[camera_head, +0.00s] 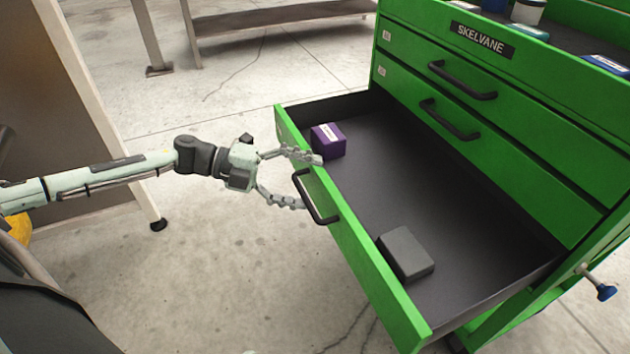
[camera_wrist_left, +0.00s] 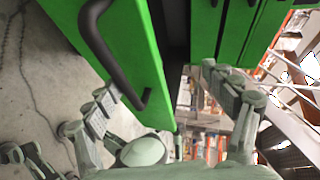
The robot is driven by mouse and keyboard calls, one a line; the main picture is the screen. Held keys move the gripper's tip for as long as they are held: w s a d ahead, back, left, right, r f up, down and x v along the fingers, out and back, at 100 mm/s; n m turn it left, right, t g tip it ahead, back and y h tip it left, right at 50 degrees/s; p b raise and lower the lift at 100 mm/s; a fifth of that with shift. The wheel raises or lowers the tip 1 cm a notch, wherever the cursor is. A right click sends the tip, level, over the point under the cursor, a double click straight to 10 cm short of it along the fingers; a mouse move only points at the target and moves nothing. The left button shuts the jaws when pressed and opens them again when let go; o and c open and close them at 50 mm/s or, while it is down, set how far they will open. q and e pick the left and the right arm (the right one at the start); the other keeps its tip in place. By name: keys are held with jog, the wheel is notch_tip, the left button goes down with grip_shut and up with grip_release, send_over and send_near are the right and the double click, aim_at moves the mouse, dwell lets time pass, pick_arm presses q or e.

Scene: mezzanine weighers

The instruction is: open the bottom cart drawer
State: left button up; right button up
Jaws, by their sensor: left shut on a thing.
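The green cart's bottom drawer (camera_head: 368,262) is pulled far out, its dark inside showing. Its black handle (camera_head: 316,198) is on the outer face and also shows in the left wrist view (camera_wrist_left: 103,50). My left gripper (camera_head: 311,182) is at the left part of the drawer front, shut on it. One finger reaches over the top edge into the drawer, and the other is outside, beside the handle. The exact contact is hard to see. In the left wrist view the green front (camera_wrist_left: 152,62) lies between the fingers. My right gripper is not in view.
In the drawer are a purple box (camera_head: 328,141) and a grey block (camera_head: 405,252). Two shut drawers with handles (camera_head: 462,82) are above. A blue-ended lever (camera_head: 605,292) sticks out at the cart's right. Bare floor (camera_head: 230,270) lies left of the drawer.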

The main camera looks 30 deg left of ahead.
pick_arm(q)
jog(key=shift+w+a+r+p, duration=0.25)
jog(key=shift+a+r+p, duration=0.1)
jog(key=shift+a+r, duration=0.8)
jog(key=shift+c, duration=0.6)
jog(key=shift+s+r, duration=0.1)
jog(key=shift+s, duration=0.1)
jog(key=c, duration=0.7)
jog(key=shift+s+a+f+p, duration=0.2)
jog(key=shift+a+f+p, duration=0.1)
jog(key=shift+a, duration=0.3)
jog(key=shift+c, duration=0.7)
jog(key=shift+s+f, duration=0.1)
jog(key=shift+f, duration=0.05)
jog(key=shift+f, duration=0.1)
